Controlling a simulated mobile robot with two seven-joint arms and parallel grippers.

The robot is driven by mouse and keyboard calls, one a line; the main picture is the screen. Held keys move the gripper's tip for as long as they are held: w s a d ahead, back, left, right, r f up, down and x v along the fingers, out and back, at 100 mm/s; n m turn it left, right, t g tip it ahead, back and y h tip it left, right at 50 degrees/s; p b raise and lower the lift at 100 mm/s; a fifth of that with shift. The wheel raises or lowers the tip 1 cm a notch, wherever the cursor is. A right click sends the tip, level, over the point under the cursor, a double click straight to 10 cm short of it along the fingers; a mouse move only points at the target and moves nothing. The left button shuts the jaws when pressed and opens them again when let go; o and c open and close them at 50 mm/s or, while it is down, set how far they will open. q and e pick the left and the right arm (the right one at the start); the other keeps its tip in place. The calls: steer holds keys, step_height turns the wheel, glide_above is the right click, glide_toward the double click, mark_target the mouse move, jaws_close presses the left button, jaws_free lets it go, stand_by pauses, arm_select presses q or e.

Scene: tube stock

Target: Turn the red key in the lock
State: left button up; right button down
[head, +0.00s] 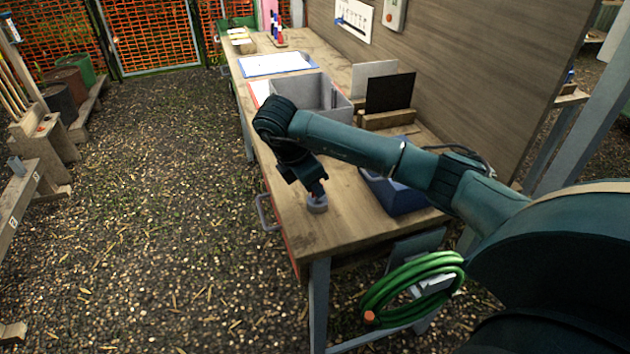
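A small grey round lock (317,204) stands on the wooden workbench top (350,225), close to its near left edge. A small dark reddish bit, likely the red key (317,190), shows just above the lock. It is mostly hidden by my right gripper (314,186). The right gripper points down directly over the lock, with its fingertips at the key. The fingers are too small and dark to tell whether they are closed on it. The key's turn angle cannot be made out. My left gripper is not in view.
An open grey box (338,108) stands on the bench behind my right arm. A blue bin (400,195) is to the right, partly under the arm. A coiled green hose (372,300) hangs at the bench's near end. Gravel ground to the left is open.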

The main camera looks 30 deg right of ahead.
steer(key=shift+m+g+p, duration=0.5)
steer(key=shift+m+p, duration=0.6)
steer(key=shift+m, duration=0.2)
steer(key=shift+w+m+g+p, duration=0.1)
steer(key=shift+m+g+p, duration=0.2)
steer(key=shift+m+p, duration=0.5)
steer(key=shift+m, duration=0.4)
steer(key=shift+y, duration=0.3)
steer(key=n+t, duration=0.1)
steer(key=n, duration=0.2)
steer(key=c, duration=1.5)
jaws_free()
steer(key=shift+c, duration=0.2)
